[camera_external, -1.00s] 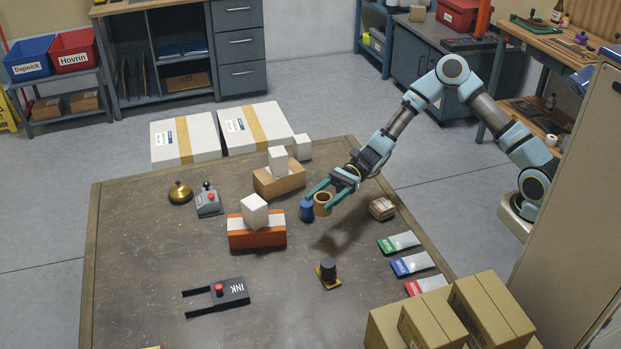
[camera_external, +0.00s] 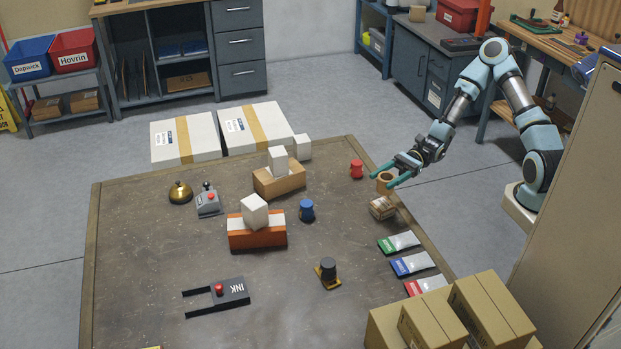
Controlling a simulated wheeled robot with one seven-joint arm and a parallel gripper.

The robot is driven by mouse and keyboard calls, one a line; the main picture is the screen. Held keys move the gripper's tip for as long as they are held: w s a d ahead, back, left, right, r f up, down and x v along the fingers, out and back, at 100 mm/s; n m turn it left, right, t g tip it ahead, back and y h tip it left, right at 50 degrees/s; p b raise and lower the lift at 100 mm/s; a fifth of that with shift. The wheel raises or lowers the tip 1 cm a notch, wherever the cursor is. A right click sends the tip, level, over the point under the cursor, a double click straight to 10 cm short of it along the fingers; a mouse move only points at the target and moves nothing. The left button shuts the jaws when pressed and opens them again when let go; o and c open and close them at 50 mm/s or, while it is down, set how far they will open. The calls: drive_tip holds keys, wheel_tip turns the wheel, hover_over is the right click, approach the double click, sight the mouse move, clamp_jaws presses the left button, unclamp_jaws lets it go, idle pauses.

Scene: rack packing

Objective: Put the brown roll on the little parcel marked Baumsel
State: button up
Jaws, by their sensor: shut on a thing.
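The brown roll (camera_external: 384,184) is held between the green fingers of my gripper (camera_external: 381,178), near the right edge of the table. It appears upright, with its open top facing up. The little parcel (camera_external: 382,208), a small brown box with a pale top, lies on the table just below the roll in the picture. Its marking is too small to read. The roll looks apart from the parcel, and I cannot tell how high above the table it is.
Green, blue and red packets (camera_external: 411,264) lie in front of the parcel. Cartons (camera_external: 463,320) stand at the front right.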

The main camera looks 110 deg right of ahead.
sight(384, 193)
drive_tip(key=shift+f, duration=2.7)
drive_tip(key=shift+f, duration=0.1)
drive_tip(key=o, duration=1.4)
drive_tip(key=shift+c, duration=0.2)
